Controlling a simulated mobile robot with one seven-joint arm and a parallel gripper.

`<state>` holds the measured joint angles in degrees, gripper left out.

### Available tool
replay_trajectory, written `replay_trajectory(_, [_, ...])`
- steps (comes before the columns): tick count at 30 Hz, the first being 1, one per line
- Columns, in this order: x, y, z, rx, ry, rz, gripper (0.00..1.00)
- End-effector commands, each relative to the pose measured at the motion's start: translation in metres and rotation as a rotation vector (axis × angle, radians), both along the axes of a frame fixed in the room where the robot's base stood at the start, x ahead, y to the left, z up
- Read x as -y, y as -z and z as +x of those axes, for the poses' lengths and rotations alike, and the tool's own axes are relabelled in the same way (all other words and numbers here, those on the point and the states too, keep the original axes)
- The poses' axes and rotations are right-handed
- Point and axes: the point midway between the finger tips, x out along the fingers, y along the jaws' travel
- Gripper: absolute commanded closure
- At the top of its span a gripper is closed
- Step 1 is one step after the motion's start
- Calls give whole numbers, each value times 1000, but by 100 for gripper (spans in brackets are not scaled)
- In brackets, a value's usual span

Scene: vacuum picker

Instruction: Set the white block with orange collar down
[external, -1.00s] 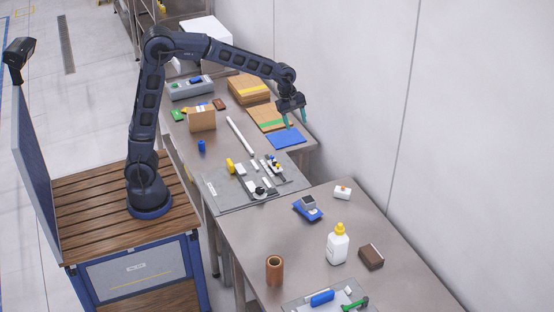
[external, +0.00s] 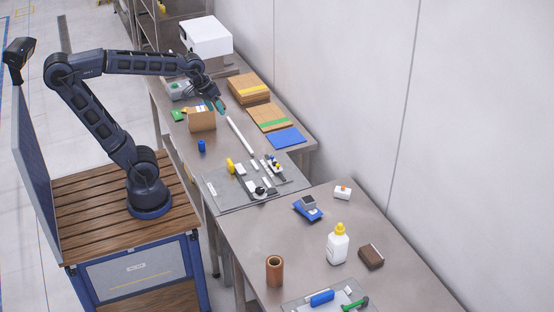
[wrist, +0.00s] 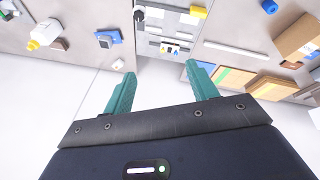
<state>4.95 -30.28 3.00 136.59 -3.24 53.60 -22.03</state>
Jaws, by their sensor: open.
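The white block with an orange collar (external: 342,191) rests on the near table (external: 265,235), close to its wall-side edge. In the wrist view, a small white shape (wrist: 118,64) near the left finger may be this block; it is too small to tell. My gripper (external: 219,106) is over the far table, well away from the block, beside an upright cardboard box. In the wrist view, my gripper (wrist: 160,69) has its two teal fingers spread apart with nothing between them.
The far table (external: 280,163) holds the cardboard box (external: 202,121), a blue mat (external: 286,138), flat cardboard stacks (external: 248,88) and a grey fixture board (external: 225,193). A white bottle (external: 337,245), brown block (external: 371,257) and copper-coloured cylinder (external: 274,270) stand on the near table.

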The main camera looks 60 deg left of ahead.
Motion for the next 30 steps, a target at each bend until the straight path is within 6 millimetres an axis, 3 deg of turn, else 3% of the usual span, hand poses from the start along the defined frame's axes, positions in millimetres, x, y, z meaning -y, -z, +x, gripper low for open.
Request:
replay_trajectory(1, [-4,2,-16,17,45,30,42])
replay_trajectory(6, [-12,13,-58,49,202,131,42])
replay_trajectory(12, [-17,23,-84,67,310,204,42])
replay_trajectory(30, [-18,25,-88,68,331,218,42])
